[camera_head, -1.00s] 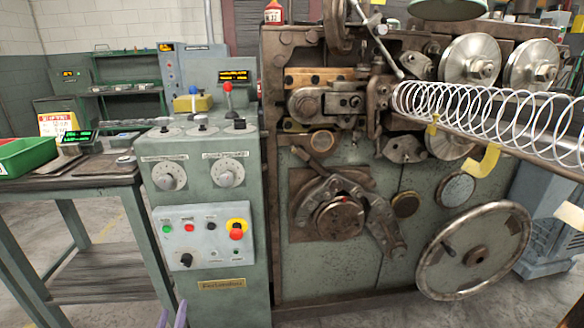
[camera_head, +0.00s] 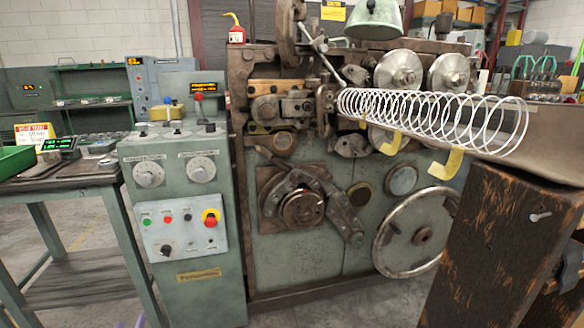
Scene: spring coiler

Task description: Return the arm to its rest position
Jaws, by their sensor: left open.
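Only the pale purple fingertips of my left gripper (camera_head: 139,321) show, at the bottom edge in front of the green control cabinet (camera_head: 208,285). The gripper is open, with nothing seen between the tips; the rest of it is below the frame. The tips are low, well under the button panel (camera_head: 181,230), and appear apart from the cabinet. My right gripper is not in view. The spring coiler (camera_head: 330,250) stands in the middle, with a long white wire spring (camera_head: 430,115) stretching right from it.
A worn wooden block (camera_head: 500,245) stands at the right front. A side table (camera_head: 75,180) with a green bin (camera_head: 15,158) is at the left. A large handwheel (camera_head: 417,232) sits low on the machine. Some bare floor (camera_head: 385,300) shows before the coiler.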

